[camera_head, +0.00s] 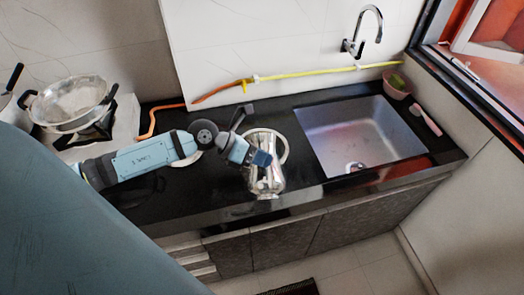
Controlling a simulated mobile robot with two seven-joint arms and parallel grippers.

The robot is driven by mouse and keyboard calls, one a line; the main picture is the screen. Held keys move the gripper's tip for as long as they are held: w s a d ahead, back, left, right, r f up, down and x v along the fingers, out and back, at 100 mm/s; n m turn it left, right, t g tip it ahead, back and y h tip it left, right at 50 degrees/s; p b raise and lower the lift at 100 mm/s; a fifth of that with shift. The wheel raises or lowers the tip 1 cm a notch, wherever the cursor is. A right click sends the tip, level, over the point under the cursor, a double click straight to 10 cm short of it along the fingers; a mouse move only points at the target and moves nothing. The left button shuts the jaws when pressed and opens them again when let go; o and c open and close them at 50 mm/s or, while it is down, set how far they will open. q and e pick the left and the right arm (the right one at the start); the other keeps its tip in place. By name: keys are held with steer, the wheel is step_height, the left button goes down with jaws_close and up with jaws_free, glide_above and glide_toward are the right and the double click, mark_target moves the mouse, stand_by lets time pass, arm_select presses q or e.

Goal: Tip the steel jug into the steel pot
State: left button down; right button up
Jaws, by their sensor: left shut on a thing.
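The steel jug (268,181) is shiny and stands near the front edge of the black counter, just left of the sink. It looks upright. My left gripper (256,158) is shut at the upper part of the jug, and its fingers hide part of the jug's side. The exact contact is too small to see. The steel pot (72,101) is wide and has black handles. It sits on the stove at the far left, well apart from the jug. My right gripper is not in view.
The stove (122,121) is under the pot, with another pan (8,97) partly cut off at the left edge. The sink (358,135) is right of the jug, with a tap (367,30) above. An orange and yellow hose (285,76) runs along the wall.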

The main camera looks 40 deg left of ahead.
arm_select(q)
steer(key=shift+w+r, duration=0.1)
steer(key=shift+r, duration=0.05)
steer(key=shift+w+a+r+n+g+h, duration=0.2)
steer(key=shift+w+a+n+g+h, duration=0.1)
steer(key=shift+n, duration=0.1)
stand_by(0.9)
steer(key=shift+w+a+r+n+h+p, duration=0.3)
steer(key=shift+w+a+r+n+p, duration=0.1)
steer(key=shift+w, duration=0.1)
stand_by(0.5)
steer(key=shift+w+r+g, duration=0.1)
steer(key=shift+g, duration=0.2)
steer(key=shift+w+a+r+n+g+h, duration=0.3)
steer(key=shift+w+a+r+n+h, duration=0.1)
steer(key=shift+r, duration=0.05)
steer(key=shift+w+a, duration=0.1)
stand_by(0.6)
